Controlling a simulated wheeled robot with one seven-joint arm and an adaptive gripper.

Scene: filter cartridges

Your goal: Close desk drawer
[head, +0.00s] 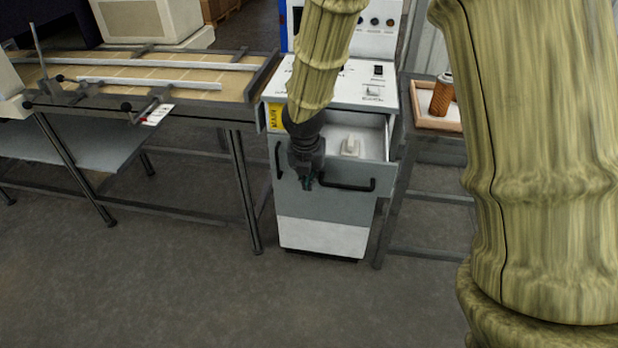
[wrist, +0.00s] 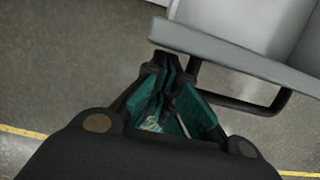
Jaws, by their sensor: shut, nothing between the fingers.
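The desk drawer (head: 345,180) is pulled open from the grey cabinet, and its inside shows from above with a small white item (head: 351,147) in it. A black bar handle (head: 350,186) is on its front. My gripper (head: 306,183) is shut and empty, in front of the drawer front at the handle's left end. In the wrist view, my gripper (wrist: 165,68) has its tips near the drawer's front edge (wrist: 235,62), and the handle (wrist: 250,105) is to the right of the fingers. I cannot tell whether the fingers touch the drawer.
A workbench (head: 150,78) with rails and clamps stands to the left. On the right, a stand holds a wooden tray (head: 424,119) with an orange-brown cartridge (head: 442,95). The floor (head: 180,280) in front of the cabinet is clear.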

